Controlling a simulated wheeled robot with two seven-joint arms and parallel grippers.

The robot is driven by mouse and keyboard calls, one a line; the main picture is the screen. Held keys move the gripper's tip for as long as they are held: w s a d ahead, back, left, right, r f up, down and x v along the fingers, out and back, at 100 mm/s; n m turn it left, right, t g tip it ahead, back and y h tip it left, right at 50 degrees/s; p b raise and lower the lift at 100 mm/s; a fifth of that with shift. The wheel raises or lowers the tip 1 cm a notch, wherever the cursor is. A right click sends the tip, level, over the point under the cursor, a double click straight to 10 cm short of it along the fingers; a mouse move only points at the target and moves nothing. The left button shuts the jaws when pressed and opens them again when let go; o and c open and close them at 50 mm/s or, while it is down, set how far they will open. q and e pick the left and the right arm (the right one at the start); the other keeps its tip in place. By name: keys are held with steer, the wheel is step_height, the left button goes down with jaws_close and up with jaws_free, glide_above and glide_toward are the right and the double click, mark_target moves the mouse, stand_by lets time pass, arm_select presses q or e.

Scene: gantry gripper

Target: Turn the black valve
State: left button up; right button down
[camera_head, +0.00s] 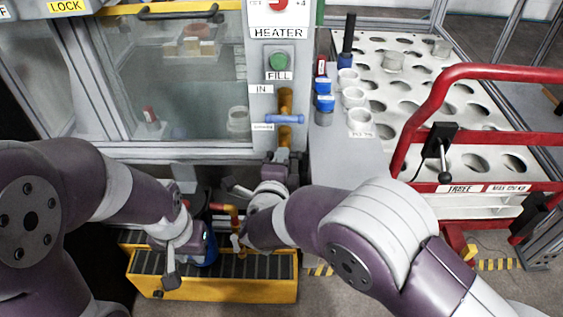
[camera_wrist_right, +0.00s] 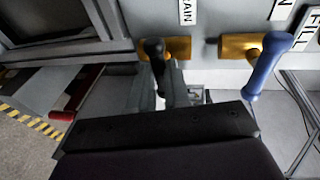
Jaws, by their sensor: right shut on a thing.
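The black valve (camera_wrist_right: 154,48) has a black lever on a brass body, seen in the right wrist view at the grey panel below a label ending in "AIN". My right gripper (camera_wrist_right: 160,92) is shut on the black lever, with a finger on each side of it. In the head view my right gripper (camera_head: 281,162) is just below the brass fittings, and the black lever is hidden or too small to make out there. My left gripper (camera_head: 185,255) hangs low over the yellow-edged grate; its fingers are too unclear to judge.
A blue valve lever (camera_wrist_right: 267,66) on a brass body is close to the black one, also in the head view (camera_head: 285,119). A yellow grated tray (camera_head: 215,290) lies below. A red-railed rack (camera_head: 480,72) and a white holed tray (camera_head: 415,75) stand to the right.

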arm_select(q)
steer(key=shift+f, duration=0.1)
stand_by(0.3)
arm_select(e)
steer(key=c, duration=1.1)
jaws_free()
